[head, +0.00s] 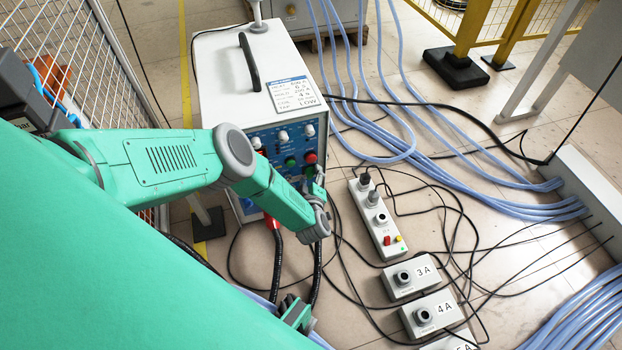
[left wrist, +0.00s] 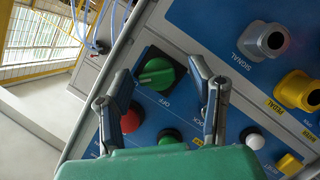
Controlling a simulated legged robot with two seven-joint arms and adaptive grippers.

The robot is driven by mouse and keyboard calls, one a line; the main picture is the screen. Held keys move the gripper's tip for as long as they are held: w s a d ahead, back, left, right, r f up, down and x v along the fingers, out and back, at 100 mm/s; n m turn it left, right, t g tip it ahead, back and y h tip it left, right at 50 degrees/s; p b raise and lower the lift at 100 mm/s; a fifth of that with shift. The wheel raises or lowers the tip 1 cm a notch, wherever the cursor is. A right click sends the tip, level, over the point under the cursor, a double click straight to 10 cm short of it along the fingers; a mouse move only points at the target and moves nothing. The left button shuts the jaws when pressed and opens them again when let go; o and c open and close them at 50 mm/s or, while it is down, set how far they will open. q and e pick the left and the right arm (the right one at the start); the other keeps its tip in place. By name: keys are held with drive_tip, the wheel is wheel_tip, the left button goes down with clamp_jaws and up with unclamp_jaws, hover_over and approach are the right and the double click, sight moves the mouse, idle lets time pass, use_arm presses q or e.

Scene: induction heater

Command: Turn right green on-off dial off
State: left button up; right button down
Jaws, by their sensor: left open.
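The green on-off dial (left wrist: 156,75) shows in the left wrist view, a round knob on a black square plate with an "OFF" label beside it. My left gripper (left wrist: 158,70) is open, one finger on each side of the dial in the picture; I see no clear contact. In the head view my left gripper (head: 314,184) is at the right part of the heater's blue front panel (head: 268,141). The dial is not clearly visible there, with the gripper in front of that area. My right gripper is not visible.
A red button (left wrist: 132,117) and a green button (left wrist: 170,137) sit close to the fingers. Grey (left wrist: 265,41) and yellow (left wrist: 299,90) sockets are on the same panel. The white heater box (head: 215,60) stands on a tiled floor with blue hoses (head: 400,115), cables and a control box (head: 376,222) nearby.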

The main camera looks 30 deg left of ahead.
use_arm(q)
drive_tip(key=shift+w+a, duration=0.15)
drive_tip(key=shift+w, duration=0.05)
drive_tip(key=shift+c, duration=0.4)
clamp_jaws()
drive_tip(key=shift+s+f+n+t, duration=0.1)
drive_tip(key=shift+n+t, duration=0.6)
drive_tip(key=shift+n, duration=0.65)
drive_tip(key=shift+s+f+n+t, duration=0.1)
drive_tip(key=shift+n+t, duration=0.6)
drive_tip(key=shift+n, duration=0.65)
